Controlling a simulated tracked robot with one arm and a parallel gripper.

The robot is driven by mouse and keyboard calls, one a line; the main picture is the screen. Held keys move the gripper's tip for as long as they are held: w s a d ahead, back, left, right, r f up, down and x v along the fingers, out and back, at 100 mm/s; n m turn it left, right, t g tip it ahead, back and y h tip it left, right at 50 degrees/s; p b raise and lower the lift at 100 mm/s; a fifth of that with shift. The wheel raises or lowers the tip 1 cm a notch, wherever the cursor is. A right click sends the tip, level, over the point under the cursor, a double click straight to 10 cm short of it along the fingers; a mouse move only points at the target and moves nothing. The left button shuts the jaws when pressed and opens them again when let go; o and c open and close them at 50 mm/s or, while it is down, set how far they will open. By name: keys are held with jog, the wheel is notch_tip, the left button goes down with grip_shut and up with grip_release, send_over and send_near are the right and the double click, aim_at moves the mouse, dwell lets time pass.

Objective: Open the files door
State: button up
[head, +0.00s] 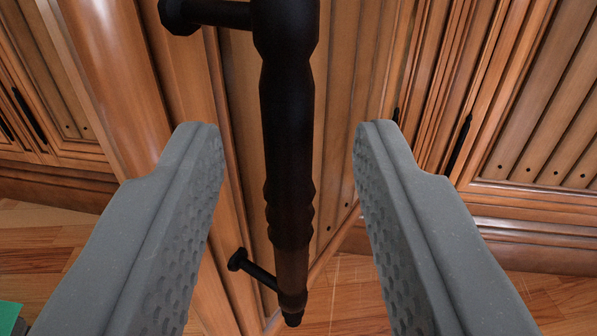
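A wooden door panel (236,170) with vertical grooves stands close in front of me; I take it for the files door. A long dark bar handle (287,130) runs down its face, held off the wood by short posts at top and bottom. My gripper (288,130) is open, with one grey finger on each side of the handle and a clear gap on both sides. The handle's top end is cut off by the picture's edge. I cannot tell how deep the handle sits between the fingers.
Other wooden cabinet fronts with small dark handles stand at the left (30,115) and right (458,145). The wooden floor (350,292) shows below. A green item (9,316) is partly in view at the lower left corner.

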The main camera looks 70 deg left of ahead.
jog(key=b+v, duration=0.1)
jog(key=v, duration=0.9)
jog(key=shift+b, duration=0.35)
jog(key=shift+w+a, duration=0.1)
jog(key=shift+w, duration=0.05)
